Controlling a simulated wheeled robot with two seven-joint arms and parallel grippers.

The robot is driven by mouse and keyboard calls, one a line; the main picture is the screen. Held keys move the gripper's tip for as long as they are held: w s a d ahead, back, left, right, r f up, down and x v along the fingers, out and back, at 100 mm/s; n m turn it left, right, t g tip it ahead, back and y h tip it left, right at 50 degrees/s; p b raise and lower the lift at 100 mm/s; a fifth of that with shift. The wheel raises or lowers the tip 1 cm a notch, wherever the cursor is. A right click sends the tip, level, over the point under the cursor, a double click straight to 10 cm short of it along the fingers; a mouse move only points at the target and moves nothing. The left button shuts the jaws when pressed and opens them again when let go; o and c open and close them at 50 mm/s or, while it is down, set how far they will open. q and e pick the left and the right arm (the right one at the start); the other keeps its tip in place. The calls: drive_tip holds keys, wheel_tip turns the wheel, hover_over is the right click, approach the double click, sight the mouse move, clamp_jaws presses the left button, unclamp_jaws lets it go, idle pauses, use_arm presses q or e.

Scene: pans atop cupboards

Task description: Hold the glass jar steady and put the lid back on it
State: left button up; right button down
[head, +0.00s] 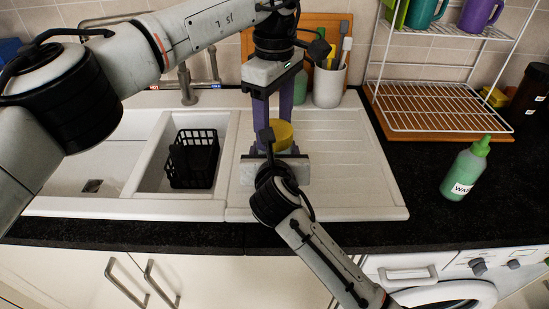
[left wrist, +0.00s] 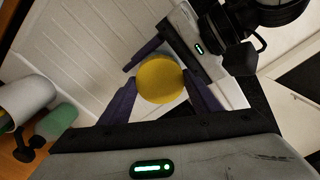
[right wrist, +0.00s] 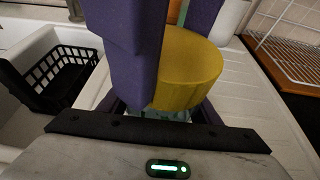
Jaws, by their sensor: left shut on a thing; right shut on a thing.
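The yellow lid (head: 284,137) is above the drainer of the white sink, between the purple fingers of my left gripper (head: 276,136), which comes down from above and is shut on it. The lid also shows as a round disc in the left wrist view (left wrist: 161,78). In the right wrist view a little of the clear glass jar (right wrist: 170,114) shows directly under the lid (right wrist: 190,72). My right gripper (right wrist: 160,108) is shut on the jar from the front, below the left fingers. Most of the jar is hidden. I cannot tell whether the lid is seated on the rim.
A black basket (head: 193,158) stands in the small basin to the left. A utensil pot (head: 329,86) is behind the drainer. A green bottle (head: 466,169) and a white wire rack (head: 440,105) are on the dark worktop to the right. The drainer's right side is clear.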

use_arm(q)
drive_tip(key=m, duration=0.4)
drive_tip(key=shift+m, duration=0.3)
drive_tip(key=m, duration=0.3)
drive_tip(key=o, duration=1.2)
drive_tip(key=shift+r, duration=2.25)
drive_tip(key=shift+c, duration=0.5)
